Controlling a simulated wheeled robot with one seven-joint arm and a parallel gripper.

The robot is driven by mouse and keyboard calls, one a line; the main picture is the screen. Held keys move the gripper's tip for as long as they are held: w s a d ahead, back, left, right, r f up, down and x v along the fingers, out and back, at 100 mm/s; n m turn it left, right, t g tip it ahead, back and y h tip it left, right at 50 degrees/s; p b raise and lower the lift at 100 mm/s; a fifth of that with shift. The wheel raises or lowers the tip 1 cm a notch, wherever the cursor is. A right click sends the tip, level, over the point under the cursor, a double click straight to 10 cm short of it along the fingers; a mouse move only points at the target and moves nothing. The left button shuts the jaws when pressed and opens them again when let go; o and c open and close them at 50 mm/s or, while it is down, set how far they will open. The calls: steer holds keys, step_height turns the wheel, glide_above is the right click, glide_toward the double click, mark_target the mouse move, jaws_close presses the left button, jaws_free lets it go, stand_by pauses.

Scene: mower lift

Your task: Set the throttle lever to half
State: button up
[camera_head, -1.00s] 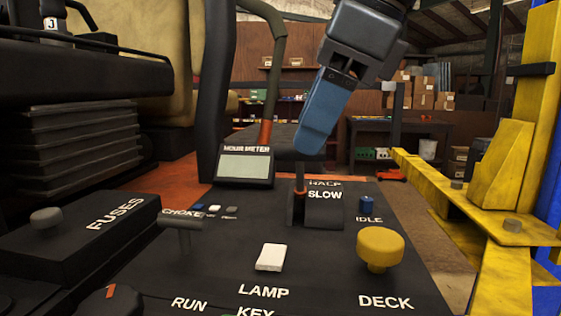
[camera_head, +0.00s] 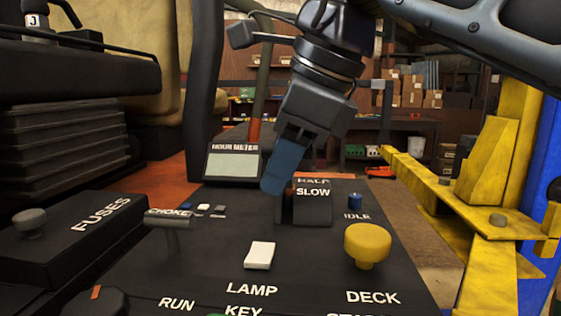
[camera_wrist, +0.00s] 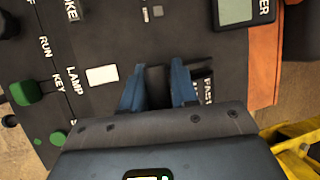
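The throttle housing (camera_head: 313,212) stands on the black control panel in the head view, with SLOW and part of HALF readable. FAST shows beside the right finger in the wrist view. The throttle lever is mostly hidden by my gripper (camera_head: 272,186), whose blue fingers reach down at the housing's left side. In the wrist view my gripper (camera_wrist: 158,72) has its two fingers apart, with a dark shape between them. I cannot tell whether the fingers touch the lever.
Near the throttle are the yellow DECK knob (camera_head: 367,246), white LAMP switch (camera_head: 259,255), CHOKE lever (camera_head: 174,236), blue IDLE button (camera_head: 355,201) and hour meter (camera_head: 233,165). The FUSES box (camera_head: 70,240) is at left. A yellow lift arm (camera_head: 455,200) stands at right.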

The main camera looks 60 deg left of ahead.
jaws_close()
steer(key=shift+w+a+r+p, duration=0.2)
steer(key=shift+r+p, duration=0.2)
steer(key=shift+p, duration=0.55)
steer(key=p, duration=0.1)
steer(key=a+g+h+p, duration=0.1)
steer(key=p, duration=0.1)
steer(key=shift+w+r, duration=0.3)
steer(key=shift+w, duration=0.1)
steer(key=shift+w+a+m+h+p, duration=0.3)
steer(key=shift+w+a+h+p, duration=0.3)
steer(key=shift+p, duration=0.25)
steer(key=shift+w+a+f, duration=0.15)
steer(key=shift+w+a, duration=0.1)
steer(key=shift+a, duration=0.25)
